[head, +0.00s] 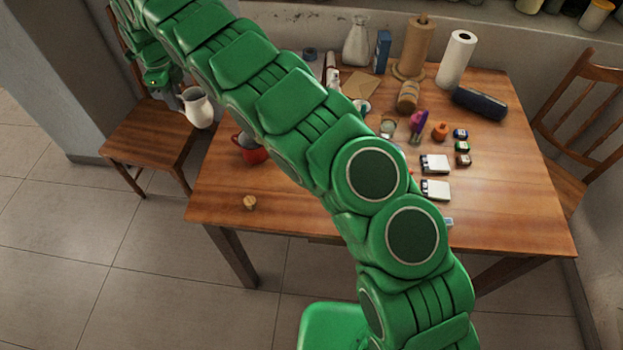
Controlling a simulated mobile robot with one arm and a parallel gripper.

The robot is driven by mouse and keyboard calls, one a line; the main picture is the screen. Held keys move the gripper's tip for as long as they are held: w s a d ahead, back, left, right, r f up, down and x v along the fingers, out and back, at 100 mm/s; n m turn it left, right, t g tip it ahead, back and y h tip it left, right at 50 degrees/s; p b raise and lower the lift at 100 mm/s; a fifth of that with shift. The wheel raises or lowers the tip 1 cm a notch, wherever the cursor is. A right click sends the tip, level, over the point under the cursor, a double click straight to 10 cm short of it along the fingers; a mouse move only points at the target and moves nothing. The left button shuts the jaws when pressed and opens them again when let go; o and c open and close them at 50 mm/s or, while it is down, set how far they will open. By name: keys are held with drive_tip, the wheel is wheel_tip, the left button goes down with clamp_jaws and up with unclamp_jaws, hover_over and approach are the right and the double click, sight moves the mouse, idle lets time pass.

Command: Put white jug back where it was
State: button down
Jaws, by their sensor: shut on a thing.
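The white jug (199,110) is upright at the left of the head view, between the wooden chair's seat and the table's left edge in the picture. My gripper (178,91) is at the jug's left side and is shut on it. The fingertips are small and hard to make out. I cannot tell how high the jug is above the seat or whether it touches anything. My green arm crosses the picture and hides part of the table.
The wooden table (300,212) holds a red pot (256,155), a small cork-like piece (250,202), a paper roll (457,58), a pale bottle (357,42), a dark case (479,103) and several small items. A chair (140,140) stands left. The table's front left is mostly clear.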

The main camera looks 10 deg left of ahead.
wheel_tip(320, 180, up, 6)
drive_tip(key=shift+f, duration=0.15)
drive_tip(key=shift+s+d, duration=0.15)
drive_tip(key=shift+s+d, duration=0.1)
